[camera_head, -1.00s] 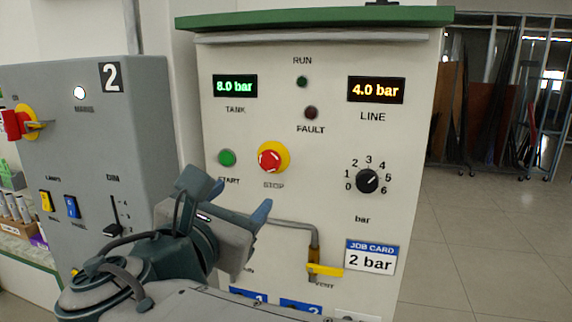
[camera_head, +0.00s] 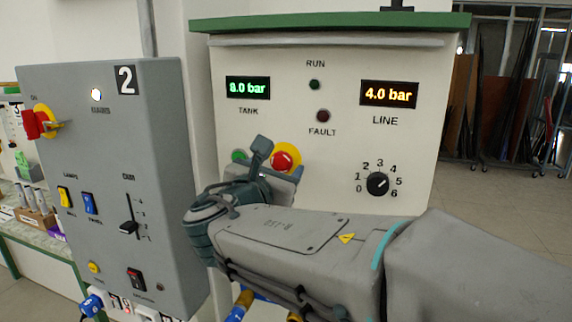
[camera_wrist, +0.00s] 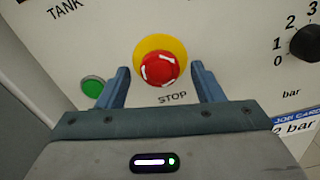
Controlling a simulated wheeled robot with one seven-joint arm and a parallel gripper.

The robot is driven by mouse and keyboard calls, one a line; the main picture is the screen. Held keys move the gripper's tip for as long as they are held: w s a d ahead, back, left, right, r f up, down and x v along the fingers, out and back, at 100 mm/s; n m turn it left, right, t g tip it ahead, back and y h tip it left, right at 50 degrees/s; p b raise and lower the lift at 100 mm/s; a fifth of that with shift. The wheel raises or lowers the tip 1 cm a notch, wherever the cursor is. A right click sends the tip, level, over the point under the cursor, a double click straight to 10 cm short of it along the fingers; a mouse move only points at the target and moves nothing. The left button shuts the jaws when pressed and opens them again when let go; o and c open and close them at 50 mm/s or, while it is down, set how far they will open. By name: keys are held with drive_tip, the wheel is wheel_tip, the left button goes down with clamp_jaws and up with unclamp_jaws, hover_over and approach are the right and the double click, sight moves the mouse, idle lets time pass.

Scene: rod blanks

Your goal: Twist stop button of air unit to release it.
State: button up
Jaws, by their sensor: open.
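The air unit (camera_head: 340,55) is a pale cabinet with a green top. Its stop button (camera_head: 282,160) is a red mushroom head with white marks on a yellow disc; in the wrist view the stop button (camera_wrist: 159,68) lies ahead, between the two fingers. My gripper (camera_wrist: 159,82) is open, with one finger left and one right of the button, and neither appears to touch it. In the head view my gripper (camera_head: 279,160) is in front of the panel, partly covering the area below the button.
The green start button (camera_wrist: 93,87) is close to the left finger. The pressure knob (camera_head: 377,184) is to the right. Displays read 8.0 bar tank and 4.0 bar line. A grey panel marked 2 (camera_head: 150,90) stands at left. The job card (camera_wrist: 291,122) is partly hidden.

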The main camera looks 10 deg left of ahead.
drive_tip(key=c, duration=1)
drive_tip(key=shift+f+m+b, duration=0.15)
drive_tip(key=shift+m+b, duration=0.25)
drive_tip(key=shift+b, duration=0.35)
drive_tip(key=shift+f+m+b, duration=0.1)
drive_tip(key=shift+m+b, duration=0.5)
drive_tip(key=shift+b, duration=0.45)
drive_tip(key=m+b, duration=0.2)
drive_tip(key=b, duration=0.1)
drive_tip(key=m+b, duration=0.2)
drive_tip(key=b, duration=0.1)
drive_tip(key=shift+s+r+m, duration=0.1)
drive_tip(key=shift+r+m, duration=0.1)
drive_tip(key=shift+m, duration=0.2)
drive_tip(key=shift+r+m+b, duration=0.2)
drive_tip(key=shift+m+b, duration=0.4)
drive_tip(key=shift+b, duration=0.05)
drive_tip(key=shift+r, duration=0.1)
